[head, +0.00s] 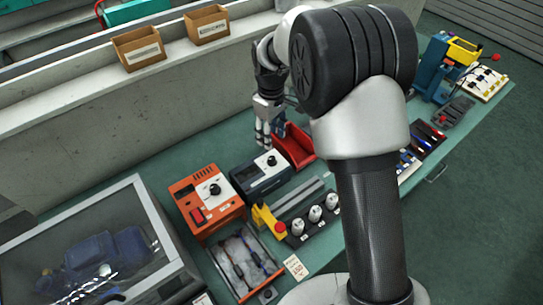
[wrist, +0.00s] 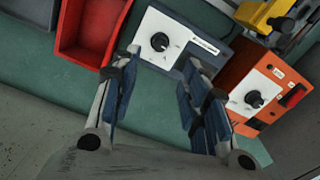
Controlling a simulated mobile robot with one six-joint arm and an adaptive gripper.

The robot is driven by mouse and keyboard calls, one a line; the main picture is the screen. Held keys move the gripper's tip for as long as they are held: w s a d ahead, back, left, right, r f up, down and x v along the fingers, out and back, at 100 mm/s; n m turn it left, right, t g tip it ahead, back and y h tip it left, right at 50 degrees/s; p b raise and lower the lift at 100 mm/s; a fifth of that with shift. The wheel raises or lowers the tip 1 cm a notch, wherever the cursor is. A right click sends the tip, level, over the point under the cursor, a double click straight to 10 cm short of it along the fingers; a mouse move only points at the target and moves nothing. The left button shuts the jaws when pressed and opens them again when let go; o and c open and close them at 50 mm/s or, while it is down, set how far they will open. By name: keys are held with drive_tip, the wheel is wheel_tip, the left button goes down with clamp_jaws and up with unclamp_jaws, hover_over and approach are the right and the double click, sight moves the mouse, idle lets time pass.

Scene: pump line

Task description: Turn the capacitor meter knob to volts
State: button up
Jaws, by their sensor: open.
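A dark blue-grey meter with a pale front panel, which I take to be the capacitor meter (head: 250,181), stands on the green bench. It also shows at the top of the wrist view (wrist: 205,72). Its round black knob (wrist: 160,42) is on the panel, which has small markings too small to read; the knob shows in the head view too (head: 271,160). My gripper (head: 263,136) is open and empty, pointing down beyond the meter and apart from it. In the wrist view its blue-padded fingers (wrist: 160,98) are spread, with the knob ahead of the gap between them.
An orange instrument (head: 205,207) with a black knob and red switch stands beside the meter. A red bin (head: 296,146) is on the other side. A yellow block with a red button (head: 268,220) and white cylinders (head: 314,213) stand in front. A concrete wall (head: 110,110) runs behind.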

sight(271, 158)
wheel_tip(271, 158, down, 10)
drive_tip(key=shift+f+b, duration=0.1)
drive_tip(key=shift+b, duration=1.1)
clamp_jaws()
